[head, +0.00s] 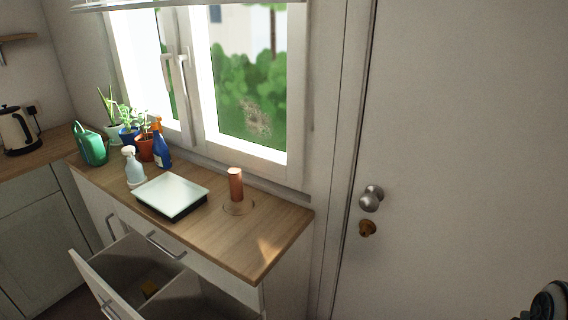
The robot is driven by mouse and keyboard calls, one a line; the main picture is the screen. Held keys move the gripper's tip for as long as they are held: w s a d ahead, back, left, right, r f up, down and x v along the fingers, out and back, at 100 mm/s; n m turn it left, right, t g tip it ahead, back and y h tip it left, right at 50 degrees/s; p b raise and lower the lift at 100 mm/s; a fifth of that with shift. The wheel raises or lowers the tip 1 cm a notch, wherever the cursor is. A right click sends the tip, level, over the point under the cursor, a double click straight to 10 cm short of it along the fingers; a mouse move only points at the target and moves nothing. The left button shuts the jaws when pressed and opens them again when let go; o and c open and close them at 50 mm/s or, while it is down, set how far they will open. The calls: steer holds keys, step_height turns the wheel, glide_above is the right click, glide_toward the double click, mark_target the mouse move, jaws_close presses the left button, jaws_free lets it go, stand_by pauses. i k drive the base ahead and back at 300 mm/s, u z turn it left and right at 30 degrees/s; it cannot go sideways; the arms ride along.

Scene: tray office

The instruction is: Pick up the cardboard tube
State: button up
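A brown upright cylinder, which looks like the cardboard tube (235,186), stands on the wooden counter below the window, near its right end. A thin round ring or clear dish (238,209) shows around or under its base; I cannot tell which. The tube's whole front side is visible. My gripper is not in view. A dark rounded part at the lower right edge looks like part of my arm, well apart from the tube.
A flat white-topped scale or tray (171,194) lies left of the tube. A clear spray bottle (133,167), a blue spray bottle (161,146), potted plants and a green watering can (91,146) stand farther left. An open drawer (114,287) juts out below. The counter's right front is clear.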

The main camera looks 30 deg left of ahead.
mark_target(235, 176)
steer(key=u, duration=0.55)
steer(key=i, duration=0.9)
steer(key=u, duration=1.25)
steer(key=i, duration=0.4)
steer(key=u, duration=0.3)
